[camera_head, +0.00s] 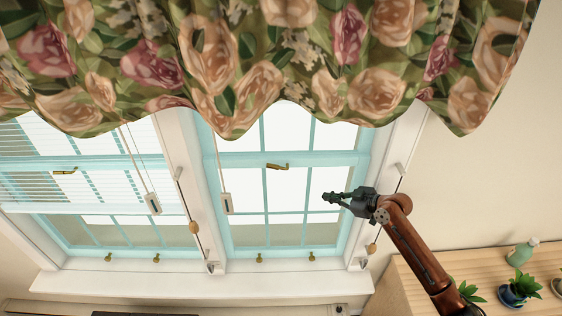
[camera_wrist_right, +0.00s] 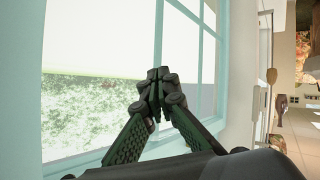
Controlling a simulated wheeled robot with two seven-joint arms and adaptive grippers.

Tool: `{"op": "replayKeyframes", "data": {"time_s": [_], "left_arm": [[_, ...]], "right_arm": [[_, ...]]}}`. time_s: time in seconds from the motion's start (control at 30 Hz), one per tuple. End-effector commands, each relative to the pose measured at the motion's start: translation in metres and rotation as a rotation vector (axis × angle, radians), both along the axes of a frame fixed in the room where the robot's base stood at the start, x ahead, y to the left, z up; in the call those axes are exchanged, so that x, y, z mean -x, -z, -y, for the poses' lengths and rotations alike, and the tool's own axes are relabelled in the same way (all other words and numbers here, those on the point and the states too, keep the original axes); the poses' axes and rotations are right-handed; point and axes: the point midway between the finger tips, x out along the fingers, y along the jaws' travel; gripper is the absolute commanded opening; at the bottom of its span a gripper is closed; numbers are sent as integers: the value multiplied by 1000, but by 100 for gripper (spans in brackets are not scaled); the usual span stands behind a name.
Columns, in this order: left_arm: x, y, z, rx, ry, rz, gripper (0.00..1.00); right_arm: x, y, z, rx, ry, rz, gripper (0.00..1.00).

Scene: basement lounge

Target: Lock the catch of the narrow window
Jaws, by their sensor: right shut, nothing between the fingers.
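The narrow window (camera_head: 247,240) is the right-hand one in the head view, with a pale blue frame. Its brass catch (camera_head: 278,166) sits on the middle rail, its handle lying roughly sideways along the rail. My right gripper (camera_head: 326,197) is in front of the right part of the lower sash, to the right of the catch, lower than it and apart from it. In the right wrist view the fingers (camera_wrist_right: 158,76) are shut together and empty, with glass and blue frame bars behind them. The catch is not seen there. My left gripper is not in view.
A floral valance (camera_head: 320,70) hangs over the window tops. A wider window with a blind (camera_head: 75,185) and its own catch (camera_head: 65,172) is at left. Cords with tassels (camera_head: 194,227) hang beside the frames. A wooden surface (camera_head: 480,263) with potted plants (camera_head: 516,291) is at lower right.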

Motion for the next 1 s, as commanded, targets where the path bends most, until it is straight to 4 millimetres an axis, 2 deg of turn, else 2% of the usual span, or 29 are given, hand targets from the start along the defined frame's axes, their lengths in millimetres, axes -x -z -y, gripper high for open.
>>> {"op": "replayKeyframes", "data": {"time_s": [0.03,0.1,0.2,0.3,0.4,0.5,0.77,1.0], "left_arm": [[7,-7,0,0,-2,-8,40],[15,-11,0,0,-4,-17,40],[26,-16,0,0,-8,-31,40],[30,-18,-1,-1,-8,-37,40],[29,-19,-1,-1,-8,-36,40],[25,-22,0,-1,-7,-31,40],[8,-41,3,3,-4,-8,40],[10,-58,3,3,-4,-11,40]], "right_arm": [[2,-57,-16,15,-75,62,0],[13,-114,-38,31,-176,133,0],[33,-176,-63,53,-293,210,0],[50,-213,-77,67,-370,257,0],[58,-228,-86,74,-407,278,0],[58,-229,-94,73,-418,283,0],[41,-215,-133,70,-418,282,0],[21,-197,-173,70,-416,281,0]]}}
